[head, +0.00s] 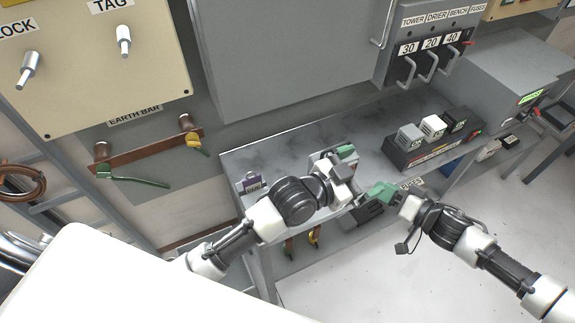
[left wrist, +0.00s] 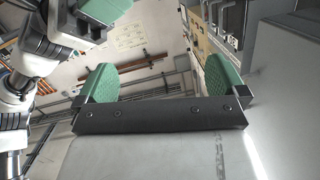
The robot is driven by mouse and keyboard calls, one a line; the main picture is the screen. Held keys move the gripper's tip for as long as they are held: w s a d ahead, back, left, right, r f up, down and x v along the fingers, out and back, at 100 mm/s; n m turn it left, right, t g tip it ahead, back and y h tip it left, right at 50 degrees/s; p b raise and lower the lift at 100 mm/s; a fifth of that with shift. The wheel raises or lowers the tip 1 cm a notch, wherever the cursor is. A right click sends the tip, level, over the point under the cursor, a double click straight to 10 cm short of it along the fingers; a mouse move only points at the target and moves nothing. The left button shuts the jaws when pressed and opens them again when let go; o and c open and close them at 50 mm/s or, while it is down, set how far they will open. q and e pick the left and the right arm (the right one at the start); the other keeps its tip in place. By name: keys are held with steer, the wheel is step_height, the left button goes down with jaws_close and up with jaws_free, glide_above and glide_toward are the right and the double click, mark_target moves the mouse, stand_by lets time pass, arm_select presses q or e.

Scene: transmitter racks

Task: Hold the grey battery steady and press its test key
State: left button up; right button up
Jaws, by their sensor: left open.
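The grey battery (head: 410,137) stands at the left end of a row of three in a dark rack on the grey bench, beside a white battery (head: 433,126) and a black one (head: 455,118). Its test key is too small to make out. My left gripper (head: 344,157) is over the bench, left of the battery and apart from it. In the left wrist view its green fingers (left wrist: 160,84) are spread with nothing between them. My right gripper (head: 383,192), with green tips, is at the bench's front edge; whether its fingers are parted is unclear.
The dark rack (head: 425,157) holds the batteries. A purple-labelled item (head: 252,184) stands at the bench's left end. The bench top (head: 290,150) is bare behind my left gripper. A switch panel (head: 425,55) and a grey cabinet (head: 285,50) rise behind. A grey unit (head: 505,75) stands at right.

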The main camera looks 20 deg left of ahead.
arm_select(q)
steer(key=w+a+r+n, duration=0.1)
steer(key=w+a+r, duration=0.1)
steer(key=a+r, duration=0.35)
steer(key=n+g+y, duration=0.1)
steer(key=n+y, duration=0.1)
steer(key=y, duration=0.1)
glide_toward(321, 157)
steer(key=x, duration=0.9)
steer(key=shift+w+d+f, duration=0.1)
steer(key=shift+w+f, duration=0.15)
steer(key=shift+w, duration=0.05)
steer(key=c, duration=1.6)
arm_select(e)
jaws_close()
